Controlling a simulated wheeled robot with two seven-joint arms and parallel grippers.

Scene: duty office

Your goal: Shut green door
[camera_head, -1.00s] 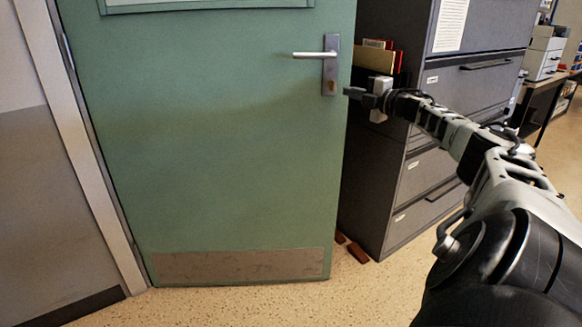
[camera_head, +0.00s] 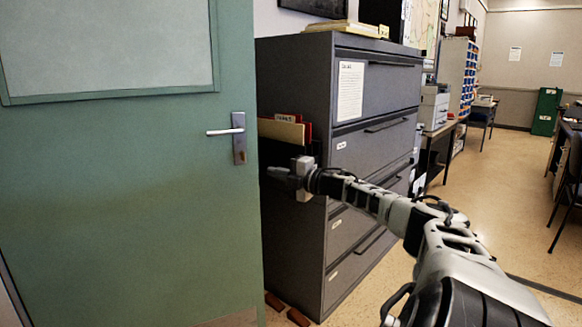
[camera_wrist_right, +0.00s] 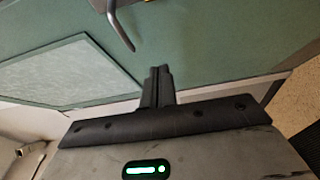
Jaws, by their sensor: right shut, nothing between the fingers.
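The green door (camera_head: 130,200) stands ajar at the left of the head view, with a pale panel in its upper part. Its lever handle (camera_head: 226,131) sits on a metal plate near the door's right edge. My right gripper (camera_head: 276,172) is shut and empty, just right of the door's free edge, below the handle's height. In the right wrist view the shut fingers (camera_wrist_right: 161,75) point at the door, and the handle (camera_wrist_right: 121,26) shows above them to the left. I cannot tell whether the fingertips touch the door. My left gripper is out of view.
A dark grey filing cabinet (camera_head: 345,150) stands right behind my right gripper, with folders (camera_head: 283,130) at its side. Reddish wooden blocks (camera_head: 298,316) lie on the floor by its foot. Free floor (camera_head: 480,200) stretches to the right, towards desks and a green cabinet (camera_head: 545,111).

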